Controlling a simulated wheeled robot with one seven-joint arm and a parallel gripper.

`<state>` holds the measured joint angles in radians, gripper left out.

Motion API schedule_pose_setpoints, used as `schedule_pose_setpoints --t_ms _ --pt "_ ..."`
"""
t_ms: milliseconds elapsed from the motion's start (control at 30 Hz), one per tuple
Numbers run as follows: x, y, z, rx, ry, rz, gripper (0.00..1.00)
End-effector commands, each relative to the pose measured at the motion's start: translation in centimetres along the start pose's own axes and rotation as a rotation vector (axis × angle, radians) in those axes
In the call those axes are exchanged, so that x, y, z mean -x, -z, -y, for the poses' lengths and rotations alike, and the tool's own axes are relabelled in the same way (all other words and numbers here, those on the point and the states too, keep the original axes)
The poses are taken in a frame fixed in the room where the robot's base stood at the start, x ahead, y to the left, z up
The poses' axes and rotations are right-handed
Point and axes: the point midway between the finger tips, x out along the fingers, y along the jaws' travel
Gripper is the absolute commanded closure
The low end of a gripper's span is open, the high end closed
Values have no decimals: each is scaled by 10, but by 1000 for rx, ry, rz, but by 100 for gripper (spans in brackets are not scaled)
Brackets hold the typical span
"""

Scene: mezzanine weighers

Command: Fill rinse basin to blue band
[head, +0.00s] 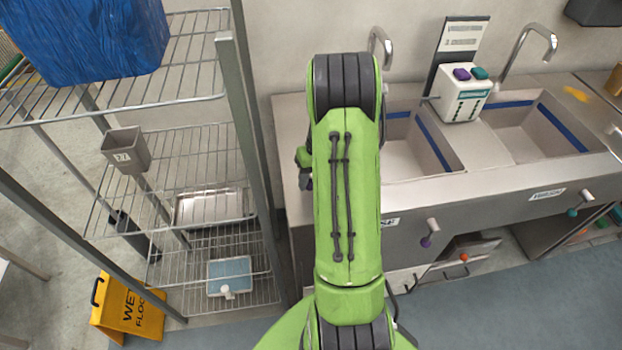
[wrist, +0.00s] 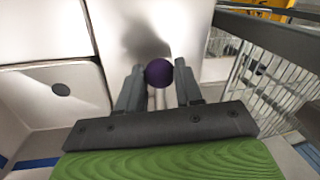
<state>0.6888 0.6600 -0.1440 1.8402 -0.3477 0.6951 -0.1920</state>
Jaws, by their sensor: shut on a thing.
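My gripper (wrist: 158,82) is shut on a purple ball knob (wrist: 158,72) with a pale metal stem, seen in the wrist view. The wrist view shows a basin floor with a dark drain (wrist: 60,89); I see no clear water surface. A chrome tap (head: 381,45) stands behind the left basin, partly hidden.
A second basin (head: 530,130) with its own tap (head: 528,45) is at right. A white dispenser (head: 461,93) with purple and teal buttons stands between them. A purple-tipped lever (head: 428,238) and teal-tipped lever (head: 578,208) are on the front. A wire rack (head: 228,90) stands left.

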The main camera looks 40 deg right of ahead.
Motion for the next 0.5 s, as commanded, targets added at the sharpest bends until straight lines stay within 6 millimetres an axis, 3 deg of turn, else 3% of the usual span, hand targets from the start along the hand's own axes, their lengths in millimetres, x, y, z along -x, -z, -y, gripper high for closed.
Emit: schedule_pose_setpoints --t_ms 267,500 --pt "2 0 -7 96 -1 17 100" --pt "4 1 -20 281 -2 53 100"
